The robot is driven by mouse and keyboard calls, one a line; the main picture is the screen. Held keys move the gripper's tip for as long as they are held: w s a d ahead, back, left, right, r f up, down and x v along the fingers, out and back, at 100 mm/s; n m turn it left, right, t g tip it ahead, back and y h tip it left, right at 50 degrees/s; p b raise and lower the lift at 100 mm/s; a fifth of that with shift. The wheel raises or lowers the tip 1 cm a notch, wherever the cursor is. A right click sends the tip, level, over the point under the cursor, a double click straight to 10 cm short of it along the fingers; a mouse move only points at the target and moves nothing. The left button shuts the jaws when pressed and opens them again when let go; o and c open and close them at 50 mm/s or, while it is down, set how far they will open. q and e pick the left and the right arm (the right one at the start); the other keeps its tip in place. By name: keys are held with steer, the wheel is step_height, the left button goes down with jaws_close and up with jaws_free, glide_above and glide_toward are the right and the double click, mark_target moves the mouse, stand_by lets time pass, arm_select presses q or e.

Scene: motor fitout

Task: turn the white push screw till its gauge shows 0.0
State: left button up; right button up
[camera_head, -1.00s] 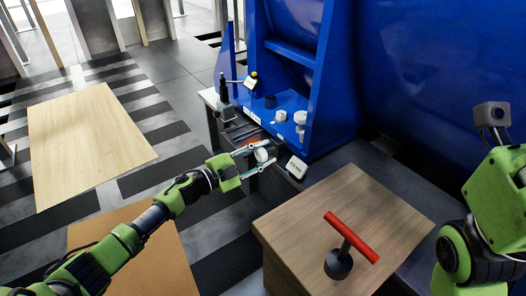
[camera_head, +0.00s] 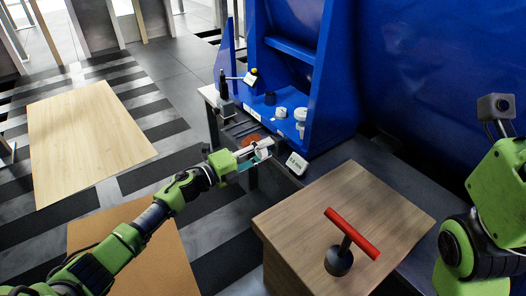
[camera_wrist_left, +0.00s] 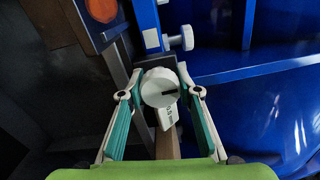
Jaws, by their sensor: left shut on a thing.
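The white push screw (camera_wrist_left: 160,87) shows in the left wrist view as a round white knob with a dark slot mark, between the fingers of my left gripper (camera_wrist_left: 162,93). In the head view my left gripper (camera_head: 262,152) is at the same knob, at the front edge of the dark bench by the blue frame, and is shut on it. A small white gauge (camera_head: 296,164) stands right of the gripper; its reading is too small to tell. In the wrist view a tilted white display (camera_wrist_left: 167,117) shows below the knob, its digits unclear. My right gripper is out of view.
A blue frame (camera_head: 318,90) with several white and dark knobs stands behind the gripper. A wooden block (camera_head: 385,215) bears a red-handled T-shaped tool (camera_head: 352,232) at front right. An orange disc (camera_wrist_left: 101,10) is at upper left in the wrist view.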

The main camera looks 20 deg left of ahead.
arm_select(q)
steer(key=shift+f+m, duration=0.1)
steer(key=shift+m, duration=0.2)
stand_by(0.4)
steer(key=o, duration=1.1)
steer(key=shift+o, duration=0.2)
steer(key=v, duration=1.2)
stand_by(0.5)
